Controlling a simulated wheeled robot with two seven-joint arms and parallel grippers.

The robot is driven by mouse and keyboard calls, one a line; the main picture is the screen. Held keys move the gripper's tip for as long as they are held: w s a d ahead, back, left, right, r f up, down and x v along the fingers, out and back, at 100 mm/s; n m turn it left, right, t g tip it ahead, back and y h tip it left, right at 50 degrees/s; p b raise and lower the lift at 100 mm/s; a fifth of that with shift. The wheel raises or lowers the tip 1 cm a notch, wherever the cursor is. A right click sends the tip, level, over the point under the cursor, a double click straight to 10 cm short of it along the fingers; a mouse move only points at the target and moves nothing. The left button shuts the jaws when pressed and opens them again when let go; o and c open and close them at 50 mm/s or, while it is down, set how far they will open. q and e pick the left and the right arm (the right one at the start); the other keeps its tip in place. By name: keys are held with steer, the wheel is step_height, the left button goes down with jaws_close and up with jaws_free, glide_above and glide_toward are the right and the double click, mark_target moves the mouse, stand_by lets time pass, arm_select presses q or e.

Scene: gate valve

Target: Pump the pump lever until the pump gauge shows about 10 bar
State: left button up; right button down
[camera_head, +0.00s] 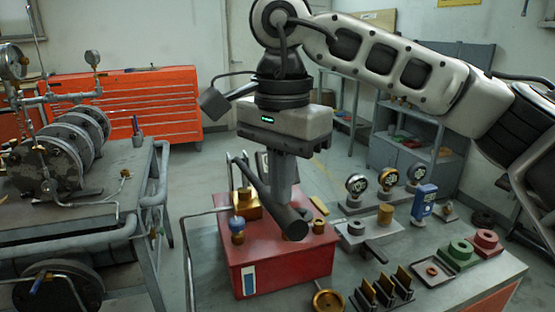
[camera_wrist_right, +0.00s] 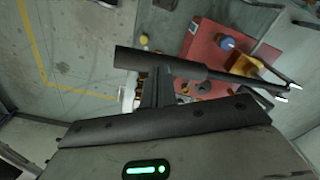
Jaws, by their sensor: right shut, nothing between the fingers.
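The red pump box (camera_head: 275,255) stands on the bench, with a brass block (camera_head: 246,205) and a blue-capped fitting (camera_head: 237,228) on top. The dark pump lever (camera_head: 274,202) slants over the box, its thick handle end toward the camera. It also crosses the right wrist view (camera_wrist_right: 190,68). My right gripper (camera_head: 284,182) points down at the lever from above. Its fingers are shut with nothing between them; they sit against or very close to the lever, and contact is unclear. I cannot pick out the pump gauge or its reading. My left gripper is not in view.
Dial gauges (camera_head: 388,178), a blue device (camera_head: 423,203), brass wedges (camera_head: 385,287) and green (camera_head: 460,255) and red rings lie on the bench to the right. A pipe rig with flanges (camera_head: 45,165) stands left. An orange tool cabinet (camera_head: 130,102) is behind. Floor is free between rig and bench.

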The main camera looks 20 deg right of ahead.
steer(key=shift+r, duration=0.2)
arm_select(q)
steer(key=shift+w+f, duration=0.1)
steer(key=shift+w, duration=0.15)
